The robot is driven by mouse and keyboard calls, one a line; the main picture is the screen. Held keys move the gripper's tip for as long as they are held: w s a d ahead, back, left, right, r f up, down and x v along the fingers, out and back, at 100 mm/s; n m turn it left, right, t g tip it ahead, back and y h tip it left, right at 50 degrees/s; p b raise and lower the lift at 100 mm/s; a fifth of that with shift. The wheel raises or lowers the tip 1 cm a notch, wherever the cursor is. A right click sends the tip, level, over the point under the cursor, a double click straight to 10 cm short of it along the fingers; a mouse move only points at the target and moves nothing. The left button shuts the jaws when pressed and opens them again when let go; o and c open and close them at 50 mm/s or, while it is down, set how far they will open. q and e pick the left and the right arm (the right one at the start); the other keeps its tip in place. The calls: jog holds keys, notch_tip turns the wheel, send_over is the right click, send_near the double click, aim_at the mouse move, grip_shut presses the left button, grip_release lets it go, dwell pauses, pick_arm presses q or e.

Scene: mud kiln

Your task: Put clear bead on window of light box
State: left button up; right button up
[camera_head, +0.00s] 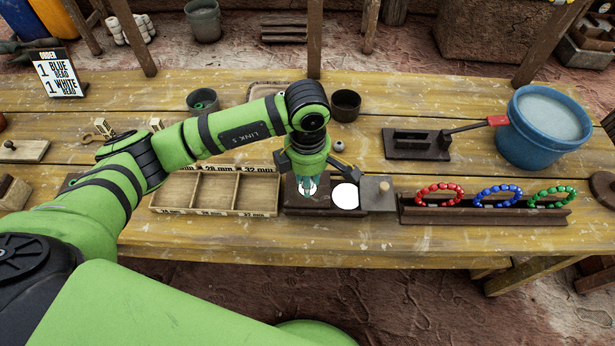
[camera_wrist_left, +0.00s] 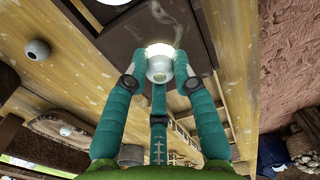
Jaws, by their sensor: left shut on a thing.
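My left gripper (camera_head: 308,188) points down over the left part of the dark light box (camera_head: 331,209). In the left wrist view its teal fingers (camera_wrist_left: 160,75) are shut around a small, pale, shiny bead (camera_wrist_left: 160,66). A bright glow shows just beyond the bead; I cannot tell whether the bead touches the surface there. The fingers partly hide the bead in both views. My right gripper is in neither view.
A wooden sorting tray (camera_head: 197,211) adjoins the box's left side. A rack (camera_head: 484,216) with red, blue and green bead rings stands right. A grey ball (camera_head: 339,146) lies behind the box. A blue bucket (camera_head: 543,128) stands at the far right.

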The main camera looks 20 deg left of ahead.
pick_arm(q)
jog(key=shift+f, duration=0.25)
jog(key=o, duration=0.9)
jog(key=shift+r, duration=0.15)
jog(key=shift+c, duration=0.2)
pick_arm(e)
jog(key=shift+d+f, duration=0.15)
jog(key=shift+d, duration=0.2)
pick_arm(q)
jog(key=shift+r, duration=0.7)
notch_tip(320, 180, up, 11)
jog(key=b, duration=0.2)
jog(key=shift+b, duration=0.35)
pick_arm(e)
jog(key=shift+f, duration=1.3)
